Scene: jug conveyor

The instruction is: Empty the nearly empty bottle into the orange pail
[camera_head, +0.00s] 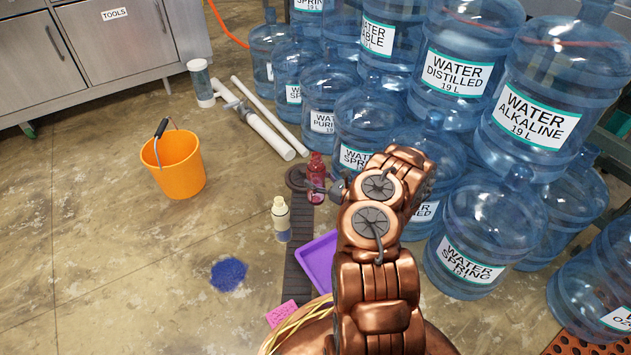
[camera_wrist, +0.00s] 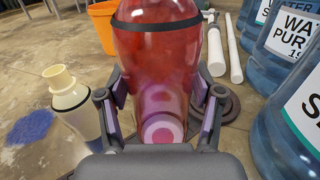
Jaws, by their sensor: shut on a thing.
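The orange pail (camera_head: 173,168) stands upright on the floor at left, its dark-gripped handle raised; it also shows in the wrist view (camera_wrist: 103,30). A red translucent bottle (camera_head: 316,172) is upright beside the dark floor strip. In the wrist view the red bottle (camera_wrist: 158,55) is between the fingers of my gripper (camera_wrist: 160,105), which is shut on it. I cannot tell whether its base touches the floor. A cream-topped bottle (camera_head: 281,215) with blue in its lower part stands just left; it also shows in the wrist view (camera_wrist: 70,95).
Stacked blue water jugs (camera_head: 470,240) crowd the right. A purple tray (camera_head: 318,258), pink sponge (camera_head: 282,314) and blue spill (camera_head: 228,274) are nearer. The floor around the pail is clear.

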